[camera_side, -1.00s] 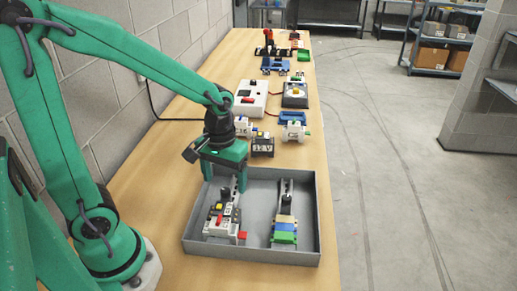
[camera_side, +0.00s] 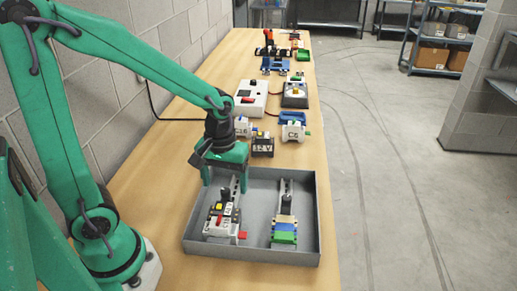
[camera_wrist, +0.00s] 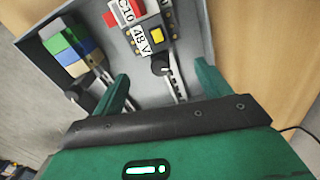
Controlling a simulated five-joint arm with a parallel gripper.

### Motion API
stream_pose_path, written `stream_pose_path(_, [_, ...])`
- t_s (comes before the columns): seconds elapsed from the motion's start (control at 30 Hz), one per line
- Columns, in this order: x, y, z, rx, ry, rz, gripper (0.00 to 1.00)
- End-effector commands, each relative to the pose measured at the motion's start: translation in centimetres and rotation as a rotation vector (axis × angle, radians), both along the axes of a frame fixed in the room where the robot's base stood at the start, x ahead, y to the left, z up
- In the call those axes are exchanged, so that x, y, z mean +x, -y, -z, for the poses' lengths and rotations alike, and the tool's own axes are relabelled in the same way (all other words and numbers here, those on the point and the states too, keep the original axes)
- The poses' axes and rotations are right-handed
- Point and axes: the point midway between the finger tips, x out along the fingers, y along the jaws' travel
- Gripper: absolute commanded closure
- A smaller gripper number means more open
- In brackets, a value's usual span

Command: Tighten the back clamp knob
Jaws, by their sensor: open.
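Two metal rails lie in a grey tray (camera_side: 320,215), each with a black clamp knob. The left knob (camera_side: 224,194) stands behind a block of white, yellow and red modules (camera_side: 221,218). In the wrist view this knob (camera_wrist: 160,68) shows between my fingers, beside a "48V" label. The right knob (camera_side: 286,201) stands behind tan, blue and green blocks (camera_side: 285,231); it also shows in the wrist view (camera_wrist: 73,97), outside my left finger. My gripper (camera_side: 225,184) is open above the left rail, with fingers on either side of it (camera_wrist: 163,82). I cannot tell whether it touches the knob.
The tray walls surround both rails. Behind the tray stand a dark module (camera_side: 262,147) and white units (camera_side: 295,131). Farther back are a white box (camera_side: 251,98) and a blue fixture (camera_side: 279,65). A block wall runs along the left; bare wood borders the tray.

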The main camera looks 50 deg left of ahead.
Motion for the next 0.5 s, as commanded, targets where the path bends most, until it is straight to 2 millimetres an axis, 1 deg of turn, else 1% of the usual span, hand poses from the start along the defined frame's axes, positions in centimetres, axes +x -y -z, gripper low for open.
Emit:
stream_pose_path(0.3, [-0.1, 0.0, 1.2, 0.000, -0.002, 0.000, 0.24])
stream_pose_path(0.5, [-0.1, 0.0, 1.5, 0.000, -0.001, 0.000, 0.24])
